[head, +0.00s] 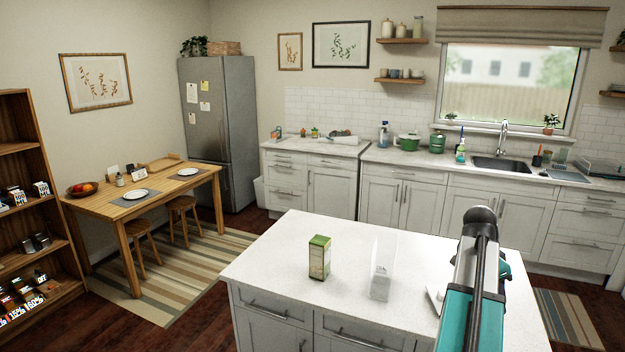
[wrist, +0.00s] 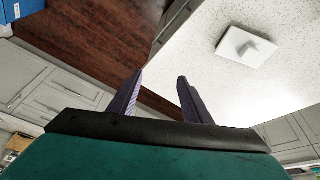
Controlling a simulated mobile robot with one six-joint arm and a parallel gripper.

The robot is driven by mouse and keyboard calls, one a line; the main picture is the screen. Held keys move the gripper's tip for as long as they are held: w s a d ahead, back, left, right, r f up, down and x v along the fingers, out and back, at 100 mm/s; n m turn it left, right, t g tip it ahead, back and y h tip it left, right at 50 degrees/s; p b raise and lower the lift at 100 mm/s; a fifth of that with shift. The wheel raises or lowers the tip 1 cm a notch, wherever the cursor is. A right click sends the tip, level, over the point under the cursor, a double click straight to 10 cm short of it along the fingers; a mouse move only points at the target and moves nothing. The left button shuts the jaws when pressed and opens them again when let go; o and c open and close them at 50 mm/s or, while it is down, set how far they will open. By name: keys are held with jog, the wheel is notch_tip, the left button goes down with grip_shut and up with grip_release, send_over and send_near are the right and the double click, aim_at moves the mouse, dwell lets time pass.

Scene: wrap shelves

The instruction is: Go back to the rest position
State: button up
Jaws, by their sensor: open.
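My gripper (wrist: 158,92) shows in the wrist view with its two dark fingers apart and nothing between them. Beyond the fingers are dark wood floor, grey cabinet fronts and part of the white island top (wrist: 275,85). In the head view my teal and black arm reaches over the right part of the white island (head: 310,246); the fingers themselves are hidden there.
On the island stand a green carton (head: 319,258) and a clear holder with a white item (head: 380,282). A white plate-like object (wrist: 246,46) lies near the arm. A wooden table (head: 130,212), stools and a shelf (head: 22,165) stand left.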

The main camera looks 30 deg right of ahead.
jog(key=w+a+f+n+y+b, duration=0.15)
jog(key=w+a+f, duration=0.25)
jog(key=a+f, duration=0.4)
jog(key=w+a+f+n+g+b, duration=0.1)
jog(key=w+a+f+n, duration=0.1)
jog(key=w+a+f, duration=0.6)
jog(key=w+a+f+n+b, duration=0.1)
jog(key=a+f+n+b, duration=0.1)
jog(key=a+f, duration=0.65)
jog(key=s+a+f+n+g+b, duration=0.1)
jog(key=a+f+n, duration=0.1)
jog(key=a+f, duration=0.6)
jog(key=a+f+n+g+b, duration=0.15)
jog(key=a+f, duration=0.35)
jog(key=f, duration=0.5)
jog(key=s+a+f+n+y+b, duration=0.2)
jog(key=s+a+f+n+b, duration=0.1)
jog(key=s+a+f+n, duration=1)
jog(key=shift+s+a+f, duration=2.5)
jog(key=shift+a+f, duration=0.85)
jog(key=shift+a, duration=0.7)
